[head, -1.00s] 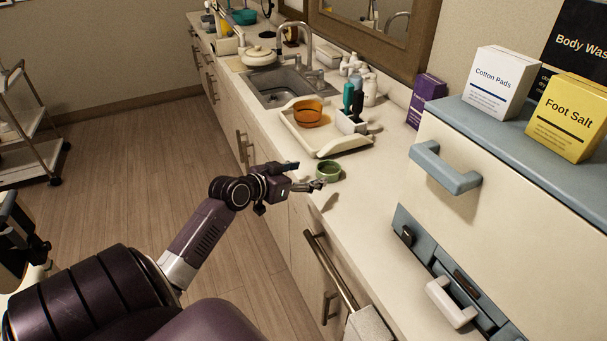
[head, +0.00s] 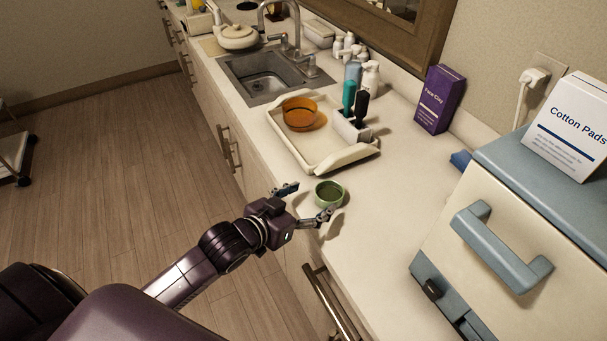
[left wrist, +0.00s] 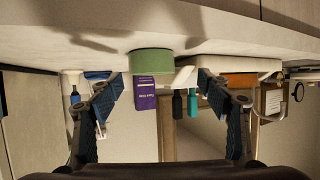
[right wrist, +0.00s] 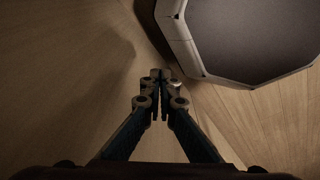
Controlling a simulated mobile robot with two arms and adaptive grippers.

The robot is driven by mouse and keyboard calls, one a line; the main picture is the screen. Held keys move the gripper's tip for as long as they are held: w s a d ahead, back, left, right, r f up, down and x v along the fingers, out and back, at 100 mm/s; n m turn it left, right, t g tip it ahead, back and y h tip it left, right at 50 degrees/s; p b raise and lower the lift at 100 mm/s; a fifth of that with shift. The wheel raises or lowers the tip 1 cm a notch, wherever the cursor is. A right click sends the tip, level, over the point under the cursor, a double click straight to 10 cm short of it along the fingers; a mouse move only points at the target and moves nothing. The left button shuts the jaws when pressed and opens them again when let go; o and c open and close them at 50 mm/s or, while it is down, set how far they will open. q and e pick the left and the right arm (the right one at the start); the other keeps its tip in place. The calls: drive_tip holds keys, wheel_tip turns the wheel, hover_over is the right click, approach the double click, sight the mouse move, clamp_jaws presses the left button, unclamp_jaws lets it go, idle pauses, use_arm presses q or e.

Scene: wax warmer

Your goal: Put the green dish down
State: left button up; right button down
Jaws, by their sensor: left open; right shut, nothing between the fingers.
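The green dish (head: 329,193) is a small round bowl. It sits upright on the pale counter in front of the cream tray. My left gripper (head: 307,202) is open at the counter's front edge, on the near left side of the dish, with nothing between its fingers. In the left wrist view, which looks upside down, the dish (left wrist: 151,62) rests on the counter ahead of the open fingers (left wrist: 160,80). My right gripper (right wrist: 160,76) is shut and empty, over the wood floor in the right wrist view; it is not in the head view.
A purple box (head: 439,99) stands by the wall. A blue-topped cabinet (head: 490,230) stands at right. Counter right of the dish is clear.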

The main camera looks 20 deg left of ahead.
sight(336, 189)
use_arm(q)
drive_tip(key=shift+w+d+f, duration=0.1)
drive_tip(key=shift+w+d, duration=0.55)
drive_tip(key=shift+d, duration=0.25)
drive_tip(key=shift+w+d+f+p, duration=0.1)
drive_tip(key=shift+w+f+p, duration=0.1)
drive_tip(key=shift+w+p, duration=0.2)
drive_tip(key=p+x, duration=0.1)
drive_tip(key=x, duration=0.3)
drive_tip(key=shift+f, duration=0.1)
drive_tip(key=shift+w+d+f, duration=0.1)
drive_tip(key=shift+c, duration=1.4)
drive_tip(key=c, duration=1)
drive_tip(key=shift+c, duration=0.9)
use_arm(e)
drive_tip(key=shift+g, duration=0.4)
drive_tip(key=s+d, duration=0.1)
drive_tip(key=s+r, duration=0.1)
drive_tip(key=s, duration=0.1)
drive_tip(key=s+d, duration=0.1)
drive_tip(key=s, duration=0.1)
drive_tip(key=shift+d+r, duration=0.2)
drive_tip(key=shift+d, duration=0.15)
